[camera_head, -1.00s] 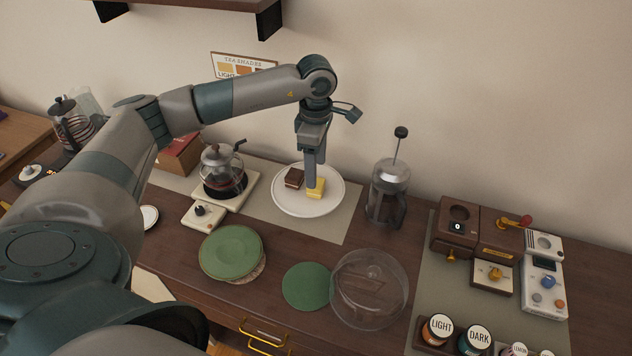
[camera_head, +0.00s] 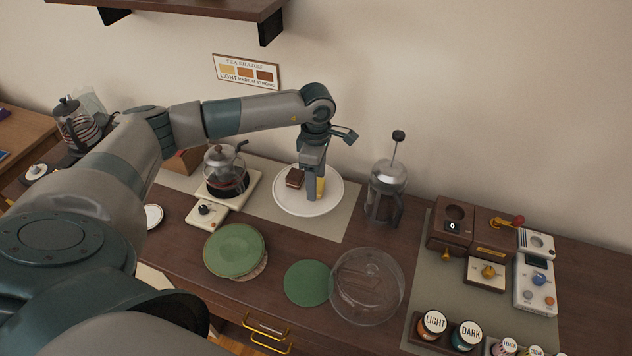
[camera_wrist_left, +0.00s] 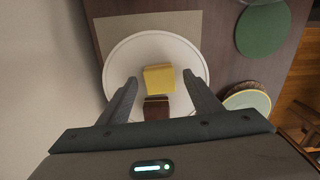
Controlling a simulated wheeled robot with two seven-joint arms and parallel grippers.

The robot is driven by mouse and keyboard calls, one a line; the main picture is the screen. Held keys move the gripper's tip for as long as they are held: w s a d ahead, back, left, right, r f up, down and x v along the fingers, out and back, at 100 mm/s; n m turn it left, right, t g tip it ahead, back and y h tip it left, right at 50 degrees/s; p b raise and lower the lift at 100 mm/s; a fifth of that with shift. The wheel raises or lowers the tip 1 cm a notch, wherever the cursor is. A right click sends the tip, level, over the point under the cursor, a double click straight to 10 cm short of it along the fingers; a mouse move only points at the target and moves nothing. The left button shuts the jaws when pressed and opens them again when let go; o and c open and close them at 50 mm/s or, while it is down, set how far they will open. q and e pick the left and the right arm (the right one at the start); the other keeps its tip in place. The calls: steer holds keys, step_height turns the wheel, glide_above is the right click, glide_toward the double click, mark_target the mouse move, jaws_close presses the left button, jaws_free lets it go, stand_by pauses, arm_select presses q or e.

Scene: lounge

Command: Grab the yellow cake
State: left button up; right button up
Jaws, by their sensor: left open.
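The yellow cake (camera_wrist_left: 159,78) sits on a round white plate (camera_wrist_left: 192,60), beside a brown cake (camera_wrist_left: 156,108). In the head view the yellow cake (camera_head: 321,186) is partly hidden behind a finger of my left gripper (camera_head: 312,186), and the brown cake (camera_head: 295,178) is to its left on the plate (camera_head: 296,208). In the left wrist view my left gripper (camera_wrist_left: 160,95) is open, with the yellow cake ahead between the lines of its two fingers and not held. My right gripper is not in view.
A French press (camera_head: 385,192) stands right of the plate, and a glass coffee pot (camera_head: 226,170) on a scale stands left. Green plates (camera_head: 234,250), a green mat (camera_head: 308,283) and a clear dome (camera_head: 366,287) lie in front. Grinders and jars are at right.

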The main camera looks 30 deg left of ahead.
arm_select(q)
steer(key=shift+f, duration=0.5)
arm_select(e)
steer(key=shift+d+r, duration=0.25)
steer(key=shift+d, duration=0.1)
arm_select(q)
steer(key=c, duration=1.2)
steer(key=shift+o, duration=0.2)
steer(key=shift+r, duration=0.1)
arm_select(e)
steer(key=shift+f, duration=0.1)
